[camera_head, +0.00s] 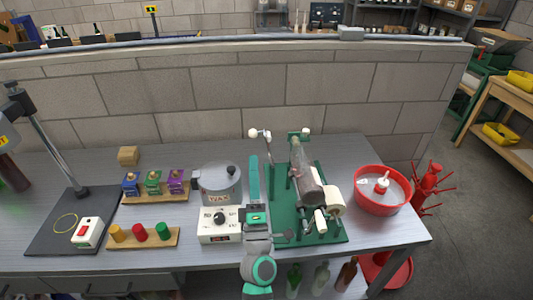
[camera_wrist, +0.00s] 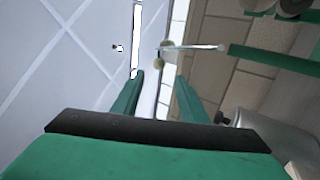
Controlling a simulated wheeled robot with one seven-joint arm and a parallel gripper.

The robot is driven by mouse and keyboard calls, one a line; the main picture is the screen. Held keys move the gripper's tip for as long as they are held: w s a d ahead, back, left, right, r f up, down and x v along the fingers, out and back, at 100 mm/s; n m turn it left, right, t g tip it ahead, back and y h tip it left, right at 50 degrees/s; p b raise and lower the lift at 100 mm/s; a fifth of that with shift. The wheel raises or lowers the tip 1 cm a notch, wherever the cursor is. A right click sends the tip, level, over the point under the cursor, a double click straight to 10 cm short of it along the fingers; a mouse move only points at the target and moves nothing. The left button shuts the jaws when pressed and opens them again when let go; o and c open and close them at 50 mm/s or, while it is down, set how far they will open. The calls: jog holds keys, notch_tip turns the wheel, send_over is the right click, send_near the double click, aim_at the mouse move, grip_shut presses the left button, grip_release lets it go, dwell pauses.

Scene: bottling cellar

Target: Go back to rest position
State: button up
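My gripper (camera_head: 254,160) is raised over the workbench, between the grey wax pot (camera_head: 221,182) and the green bottle stand (camera_head: 335,232). In the wrist view my gripper (camera_wrist: 160,80) shows two green fingers standing apart with nothing between them, so it is open and empty. A rod with pale knobs (camera_wrist: 195,47) shows beyond the fingertips in the wrist view.
A red basin (camera_head: 375,204) stands at the bench's right end. Wooden racks with coloured bottle stamps (camera_head: 153,184) and coloured plugs (camera_head: 140,234) lie left. A block wall (camera_head: 200,100) runs behind. The bench strip (camera_head: 290,143) near the wall is partly clear.

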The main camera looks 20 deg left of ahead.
jog(key=s+d+f+m+g+h, duration=0.35)
jog(key=s+d+f+m, duration=0.55)
jog(key=s+d+f, duration=0.8)
jog(key=s+d+f+m+g+h, duration=0.1)
jog(key=s+d+f+m+h, duration=0.1)
jog(key=s+m, duration=0.2)
jog(key=s+d+f+m+g+h, duration=0.1)
jog(key=s+m, duration=0.4)
jog(key=s, duration=0.6)
jog(key=s+d+f+m+g+h, duration=0.1)
jog(key=s+d+f+m+h, duration=0.2)
jog(key=s, duration=0.4)
jog(key=shift+s+d+f+m+h, duration=0.15)
jog(key=shift+d+f+m+h, duration=0.25)
jog(key=shift+m, duration=0.5)
